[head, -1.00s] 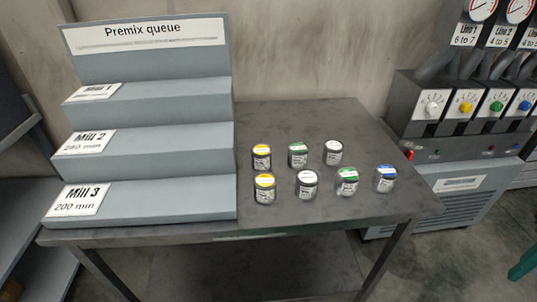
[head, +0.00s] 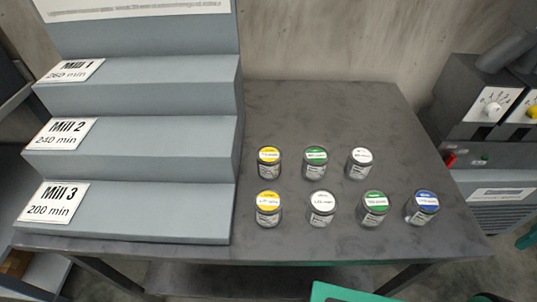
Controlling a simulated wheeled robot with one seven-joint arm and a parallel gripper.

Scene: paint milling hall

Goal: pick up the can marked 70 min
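Several small cans stand upright on the table in two rows. The back row has a yellow-lidded can (head: 269,163), a green-lidded can (head: 315,163) and a white-lidded can (head: 359,164). The front row has a yellow-lidded can (head: 268,209), a white-lidded can (head: 321,209), a green-lidded can (head: 374,209) and a blue-lidded can (head: 422,207). Their labels are too small to read, so I cannot tell which is marked 70 min. My gripper is not in view.
A grey stepped rack (head: 130,160) with Mill 1, Mill 2 and Mill 3 cards fills the table's left side. The grey table (head: 300,105) is bare behind the cans. A machine with knobs (head: 490,120) stands at right. A green object (head: 345,292) shows at the bottom edge.

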